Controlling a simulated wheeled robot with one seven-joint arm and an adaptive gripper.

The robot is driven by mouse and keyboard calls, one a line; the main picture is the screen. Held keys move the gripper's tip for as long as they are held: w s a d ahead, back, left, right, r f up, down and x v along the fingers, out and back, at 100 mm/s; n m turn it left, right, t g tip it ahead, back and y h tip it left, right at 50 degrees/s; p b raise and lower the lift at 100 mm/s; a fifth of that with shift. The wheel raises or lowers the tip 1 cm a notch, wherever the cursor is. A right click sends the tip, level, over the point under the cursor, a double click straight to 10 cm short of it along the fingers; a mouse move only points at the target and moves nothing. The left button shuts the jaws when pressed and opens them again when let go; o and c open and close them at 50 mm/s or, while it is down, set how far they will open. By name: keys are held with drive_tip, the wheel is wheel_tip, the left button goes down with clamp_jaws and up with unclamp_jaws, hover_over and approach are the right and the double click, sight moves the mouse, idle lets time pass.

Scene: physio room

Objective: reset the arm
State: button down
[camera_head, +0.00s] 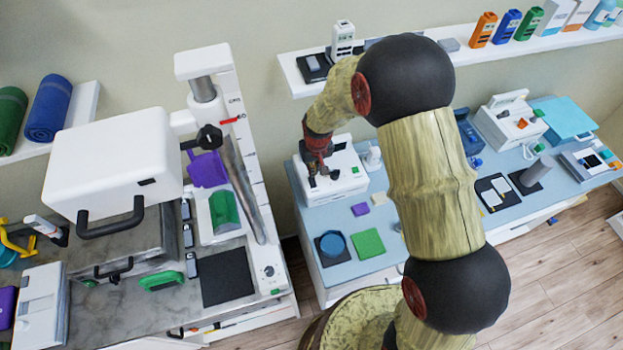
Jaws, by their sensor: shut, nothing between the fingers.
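My gripper (322,172) is at the end of my raised arm, over the white device with a green mark (347,185) on the blue-topped table. Its fingers are small and dark in this view, shut, with nothing held. My arm rises from the bottom, bends at a black joint at the top, and comes down to the gripper on the left. I cannot tell whether the fingertips touch the device. Part of the table behind my arm is hidden.
The blue-topped table (386,279) also bears a green square (368,244) and a round blue dish (333,244). A wall shelf (292,74) with bottles runs behind my arm. A large white machine (113,165) stands on the left counter. Wooden floor (545,290) is free at lower right.

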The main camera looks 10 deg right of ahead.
drive_tip(key=shift+r, duration=0.3)
drive_tip(key=s+d+r+t+b, duration=0.1)
drive_tip(key=s+d+r+b, duration=0.3)
drive_tip(key=s, duration=0.5)
drive_tip(key=s+d+r+m+t+b, duration=0.1)
drive_tip(key=s+d+r+b, duration=0.2)
drive_tip(key=s+r+b, duration=0.3)
drive_tip(key=s+d+r+m+t+b, duration=0.1)
drive_tip(key=s+d+r+b, duration=0.3)
drive_tip(key=s, duration=0.9)
drive_tip(key=r+b, duration=0.2)
drive_tip(key=b, duration=0.2)
drive_tip(key=shift+d+t, duration=0.35)
drive_tip(key=shift+t, duration=0.05)
drive_tip(key=shift+s, duration=0.1)
